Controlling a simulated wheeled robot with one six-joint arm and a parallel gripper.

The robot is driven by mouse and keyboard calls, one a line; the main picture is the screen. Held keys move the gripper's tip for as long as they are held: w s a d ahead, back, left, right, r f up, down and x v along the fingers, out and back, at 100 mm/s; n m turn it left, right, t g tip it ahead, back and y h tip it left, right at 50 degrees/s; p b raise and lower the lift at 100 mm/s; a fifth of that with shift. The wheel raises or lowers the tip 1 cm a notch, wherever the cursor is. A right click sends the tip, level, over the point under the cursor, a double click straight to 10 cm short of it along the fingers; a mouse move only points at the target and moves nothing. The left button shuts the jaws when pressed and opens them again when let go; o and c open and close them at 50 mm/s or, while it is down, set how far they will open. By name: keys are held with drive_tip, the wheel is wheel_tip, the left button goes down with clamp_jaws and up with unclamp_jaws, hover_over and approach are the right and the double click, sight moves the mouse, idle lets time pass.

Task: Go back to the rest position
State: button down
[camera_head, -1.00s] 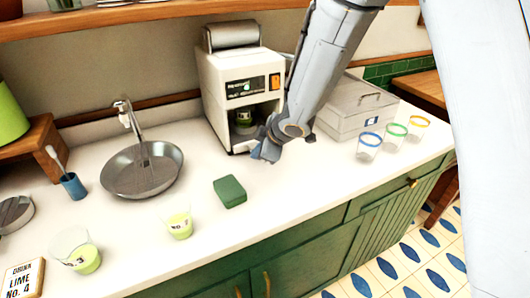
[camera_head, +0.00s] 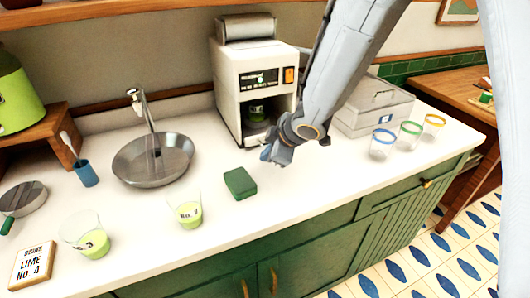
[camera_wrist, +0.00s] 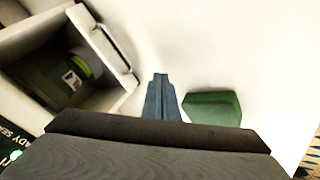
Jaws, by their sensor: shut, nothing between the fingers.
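My gripper (camera_head: 270,153) hangs above the white counter (camera_head: 215,225), in front of the sealing machine and to the right above the green sponge-like block (camera_head: 240,183). In the wrist view my gripper (camera_wrist: 161,78) has its blue fingers together, with nothing between them. The green block (camera_wrist: 214,107) lies on the counter just right of the fingers, apart from them. The white machine (camera_head: 228,75) stands at the back with a small green-filled cup (camera_head: 257,111) in its opening. That cup also shows in the wrist view (camera_wrist: 85,62).
A steel sink (camera_head: 140,170) with a tap is left. A grey box (camera_head: 372,113) and three rimmed glasses (camera_head: 381,146) (camera_head: 409,136) (camera_head: 433,127) are right.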

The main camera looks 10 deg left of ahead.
drive_tip(key=p+v, duration=0.2)
drive_tip(key=v, duration=0.7)
drive_tip(key=d+f+m+h+b, duration=0.3)
drive_tip(key=d+m, duration=0.5)
drive_tip(key=d, duration=0.8)
drive_tip(key=s+d+f+m+g+h+b, duration=0.1)
drive_tip(key=s+d+f+m+g+h, duration=0.1)
drive_tip(key=s+d+m, duration=0.8)
drive_tip(key=s+g, duration=0.1)
drive_tip(key=s, duration=0.2)
drive_tip(key=shift+f+g, duration=0.3)
drive_tip(key=shift+g, duration=0.1)
